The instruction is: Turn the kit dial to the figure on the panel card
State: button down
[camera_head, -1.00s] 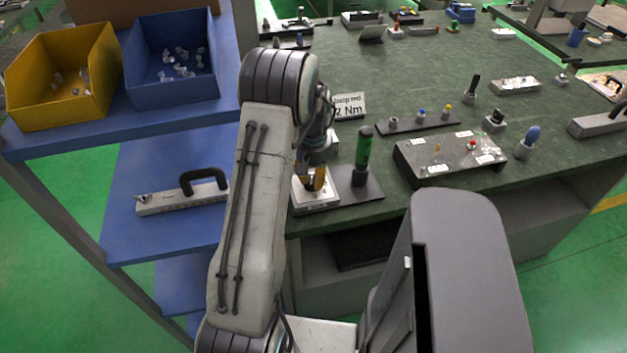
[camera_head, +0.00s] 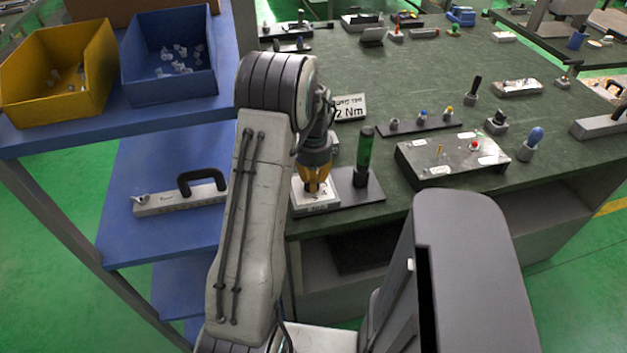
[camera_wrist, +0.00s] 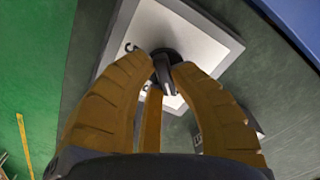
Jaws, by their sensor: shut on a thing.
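The kit dial is a dark knob (camera_wrist: 165,66) on a white-faced plate (camera_wrist: 200,38) in the wrist view. The same plate (camera_head: 326,203) shows in the head view on the near left edge of the green bench. My yellow-fingered gripper (camera_head: 315,188) points down over it. In the wrist view my gripper (camera_wrist: 164,62) is shut on the knob, with a finger at each side. The fingers hide most of the dial's scale. The panel card (camera_head: 350,107) stands behind it; its last line reads "2 Nm", its left part partly hidden by my arm.
A green-handled tool (camera_head: 363,157) stands upright on a dark base right beside the plate. A grey box with a red button (camera_head: 452,160) lies farther right. A blue shelf holds a black-handled block (camera_head: 180,198) at left, below yellow (camera_head: 60,72) and blue bins (camera_head: 170,60).

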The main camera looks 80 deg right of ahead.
jog(key=c, duration=1.1)
grip_release()
jog(key=shift+o, duration=0.2)
notch_tip(320, 180, up, 12)
jog(key=shift+f, duration=0.1)
dwell(0.7)
